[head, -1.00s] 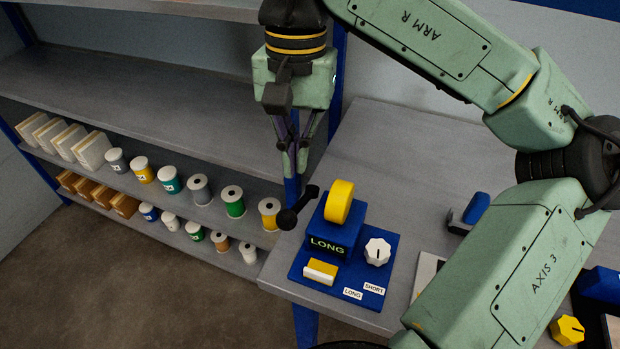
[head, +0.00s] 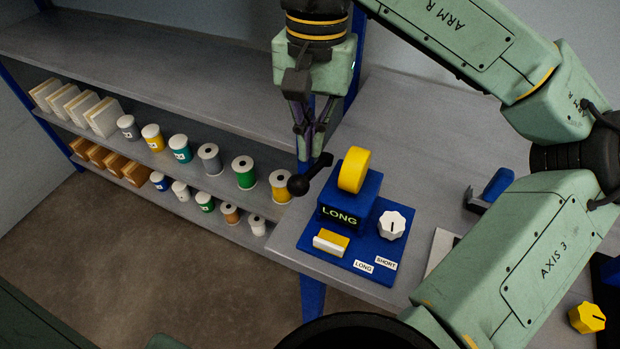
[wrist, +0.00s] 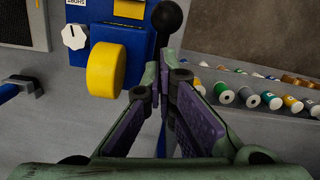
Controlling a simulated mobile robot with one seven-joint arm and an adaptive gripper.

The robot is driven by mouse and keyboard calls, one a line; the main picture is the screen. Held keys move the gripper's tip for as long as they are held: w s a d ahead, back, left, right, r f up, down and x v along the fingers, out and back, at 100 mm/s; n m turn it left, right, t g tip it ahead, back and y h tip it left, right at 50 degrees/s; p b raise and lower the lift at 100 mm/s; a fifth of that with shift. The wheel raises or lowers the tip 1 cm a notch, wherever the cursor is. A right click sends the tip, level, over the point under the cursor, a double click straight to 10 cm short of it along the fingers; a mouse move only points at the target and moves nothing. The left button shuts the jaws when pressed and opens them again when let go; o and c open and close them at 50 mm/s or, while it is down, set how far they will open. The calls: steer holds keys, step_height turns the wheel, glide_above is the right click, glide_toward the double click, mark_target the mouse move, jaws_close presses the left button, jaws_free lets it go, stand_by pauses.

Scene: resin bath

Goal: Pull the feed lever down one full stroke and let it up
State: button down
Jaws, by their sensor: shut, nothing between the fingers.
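The feed lever (head: 315,174) is a black arm with a round black knob, on the left side of a blue dispenser (head: 348,197). The dispenser has a yellow roll (head: 354,170) on top and a display reading LONG. In the wrist view the lever's knob (wrist: 168,18) shows at the top, just beyond the fingertips. My gripper (head: 306,156) is shut and empty, pointing down close behind the lever. In the wrist view my gripper (wrist: 162,72) has its fingertips together. I cannot tell whether they touch the lever.
A white selector knob (head: 391,225) sits right of the display, by LONG and SHORT labels. A yellow-and-white block (head: 331,242) is in front. Shelves at left hold several spools (head: 244,172) and boxes. A blue-handled tool (head: 490,190) lies on the grey table (head: 430,130).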

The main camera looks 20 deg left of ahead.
mark_target(311, 169)
steer(key=shift+s+f+b, duration=0.15)
steer(key=shift+f+b, duration=0.5)
steer(key=shift+f, duration=0.85)
